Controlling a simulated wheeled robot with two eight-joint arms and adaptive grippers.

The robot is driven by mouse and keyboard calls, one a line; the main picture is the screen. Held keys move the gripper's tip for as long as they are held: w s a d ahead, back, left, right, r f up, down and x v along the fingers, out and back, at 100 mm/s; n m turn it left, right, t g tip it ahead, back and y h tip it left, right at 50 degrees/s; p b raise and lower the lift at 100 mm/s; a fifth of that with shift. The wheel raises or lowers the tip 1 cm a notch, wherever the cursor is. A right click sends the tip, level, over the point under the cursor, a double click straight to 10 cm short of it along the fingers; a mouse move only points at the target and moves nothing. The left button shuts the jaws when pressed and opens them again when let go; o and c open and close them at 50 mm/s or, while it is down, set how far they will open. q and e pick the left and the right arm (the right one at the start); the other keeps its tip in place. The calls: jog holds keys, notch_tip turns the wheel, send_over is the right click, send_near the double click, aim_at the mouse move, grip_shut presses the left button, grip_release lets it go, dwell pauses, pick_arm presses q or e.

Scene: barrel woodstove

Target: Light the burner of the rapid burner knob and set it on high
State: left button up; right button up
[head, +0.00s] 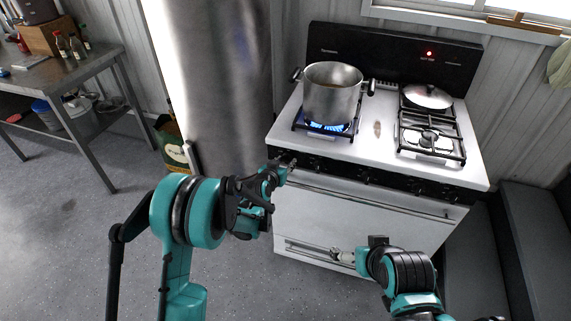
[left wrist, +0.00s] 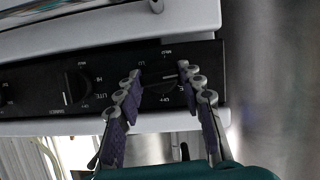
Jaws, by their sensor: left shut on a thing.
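The stove (head: 372,135) has a black front panel with a row of knobs. My left gripper (head: 284,166) is at the panel's left end in the head view. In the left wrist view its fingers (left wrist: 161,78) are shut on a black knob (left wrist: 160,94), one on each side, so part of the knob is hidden. A blue flame (head: 329,127) burns under a steel pot (head: 332,92) on the left burner. My right gripper (head: 342,256) hangs low before the stove's lower front, away from the knobs; its fingers are too small to judge.
Another knob (left wrist: 76,87) sits beside the held one in the left wrist view. A lidded pan (head: 427,97) stands at the back right, behind a bare burner without visible flame (head: 430,138). A large metal cylinder (head: 217,85) stands close left of the stove.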

pick_arm(q)
jog(key=shift+n, duration=0.3)
dwell(0.4)
jog(key=o, duration=1.2)
jog(key=shift+c, duration=0.2)
jog(key=v, duration=1.2)
jog(key=shift+a, duration=0.25)
jog(key=shift+w, duration=0.15)
